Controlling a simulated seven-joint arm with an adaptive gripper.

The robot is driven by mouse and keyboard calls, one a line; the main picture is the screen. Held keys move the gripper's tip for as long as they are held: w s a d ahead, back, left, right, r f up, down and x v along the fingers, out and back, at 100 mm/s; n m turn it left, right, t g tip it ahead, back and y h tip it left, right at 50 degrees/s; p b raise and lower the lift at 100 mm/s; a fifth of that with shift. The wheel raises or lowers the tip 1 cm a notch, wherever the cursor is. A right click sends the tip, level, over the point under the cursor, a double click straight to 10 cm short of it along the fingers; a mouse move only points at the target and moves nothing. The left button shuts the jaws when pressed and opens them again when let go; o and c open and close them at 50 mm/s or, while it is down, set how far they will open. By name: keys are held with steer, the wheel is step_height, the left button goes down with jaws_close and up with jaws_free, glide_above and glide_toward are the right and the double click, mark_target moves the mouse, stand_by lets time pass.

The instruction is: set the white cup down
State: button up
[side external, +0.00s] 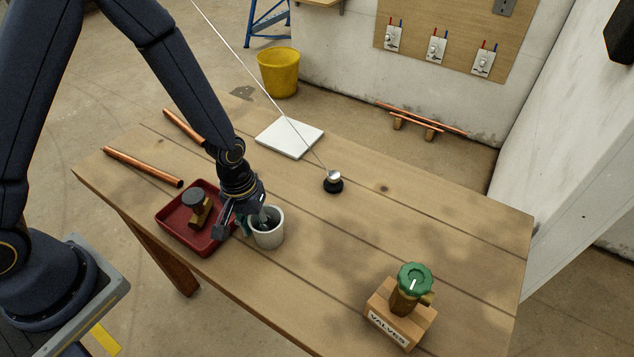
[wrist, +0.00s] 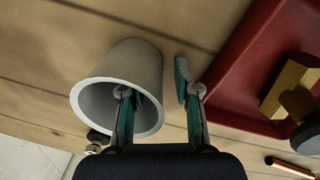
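The white cup (side external: 267,238) appears upright on the wooden table, just right of the red tray. In the wrist view the cup (wrist: 145,65) shows its open mouth towards the camera. My gripper (side external: 254,220) points down at the cup. In the wrist view my gripper (wrist: 158,82) has its teal-padded fingers spread, one inside the cup's mouth and one outside, between cup and tray. A gap shows between the outer finger and the cup wall. The inner fingertip is partly hidden inside the cup, so I cannot tell whether it touches the wall.
The red tray (side external: 172,218) holds a brass valve (side external: 200,208) with a dark knob. A black-and-silver object (side external: 333,181), a white square plate (side external: 290,138), copper pipes (side external: 143,166) and a green-handled valve on a "VALVES" block (side external: 400,310) stand around. The table's middle right is clear.

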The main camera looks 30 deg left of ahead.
steer(key=s+a+r+m+t, duration=0.1)
steer(key=a+r, duration=0.2)
steer(key=r, duration=0.8)
steer(key=s+a+r+m+t, duration=0.1)
steer(key=a+r, duration=0.1)
steer(key=r, duration=0.9)
steer(key=s+a+r+m+t+y, duration=0.1)
steer(key=s+a+r+m+t, duration=0.1)
steer(key=s+a+r, duration=0.3)
steer(key=s+r+t, duration=0.1)
steer(key=s+r, duration=0.2)
steer(key=s, duration=0.1)
steer(key=shift+a+r, duration=0.15)
steer(key=shift+a, duration=0.25)
